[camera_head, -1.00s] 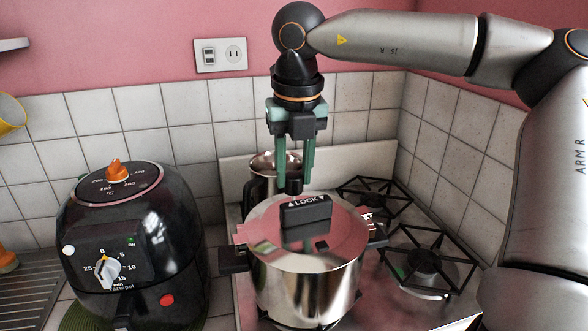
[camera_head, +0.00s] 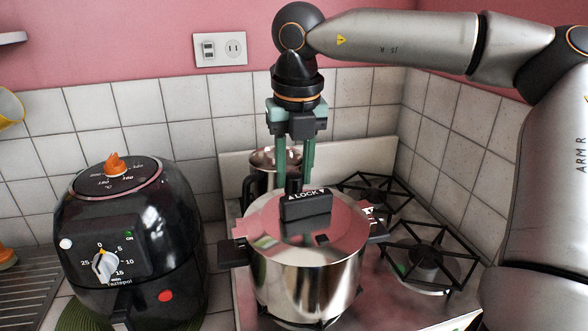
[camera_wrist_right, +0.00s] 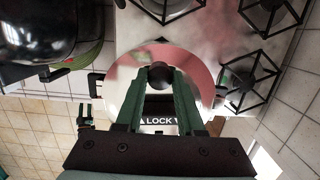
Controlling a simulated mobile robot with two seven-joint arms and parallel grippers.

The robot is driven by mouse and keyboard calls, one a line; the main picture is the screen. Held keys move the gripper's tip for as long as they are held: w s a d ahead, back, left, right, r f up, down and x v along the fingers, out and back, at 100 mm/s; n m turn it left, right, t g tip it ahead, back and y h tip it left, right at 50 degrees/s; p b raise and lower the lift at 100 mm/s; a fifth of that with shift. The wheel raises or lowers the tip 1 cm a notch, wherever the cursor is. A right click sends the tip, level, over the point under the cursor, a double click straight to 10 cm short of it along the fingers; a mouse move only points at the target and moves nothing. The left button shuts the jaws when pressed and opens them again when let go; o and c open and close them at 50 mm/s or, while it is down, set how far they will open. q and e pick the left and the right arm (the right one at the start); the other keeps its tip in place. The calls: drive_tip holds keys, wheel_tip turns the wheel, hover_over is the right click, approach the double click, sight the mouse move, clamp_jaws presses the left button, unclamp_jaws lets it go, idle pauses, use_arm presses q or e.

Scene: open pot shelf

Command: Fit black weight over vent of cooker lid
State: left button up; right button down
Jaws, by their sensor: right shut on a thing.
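My right gripper (camera_head: 294,180) comes straight down over the steel cooker (camera_head: 305,278) and is shut on the small black weight (camera_head: 292,187). In the right wrist view the weight (camera_wrist_right: 159,73) is a dark round knob between the fingertips. The weight is above the round shiny lid (camera_head: 340,225), behind the black LOCK handle (camera_head: 306,204). The handle hides the weight's lower end, so I cannot tell whether it touches the lid. The vent is not visible. My left gripper does not show in the head view.
A black air fryer (camera_head: 130,235) stands left of the cooker. A steel pot (camera_head: 262,168) is behind it. Black burner grates (camera_head: 425,258) lie to the right. Tiled walls (camera_head: 340,100) close off the back and right. A small dark shape (camera_wrist_right: 85,117) in the wrist view is unclear.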

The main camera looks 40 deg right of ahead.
drive_tip(key=shift+f, duration=0.15)
drive_tip(key=shift+c, duration=2.2)
unclamp_jaws()
wheel_tip(320, 180, up, 12)
drive_tip(key=s, duration=0.1)
drive_tip(key=shift+s+a+r, duration=0.2)
drive_tip(key=shift+s+a, duration=0.1)
drive_tip(key=shift+a, duration=0.15)
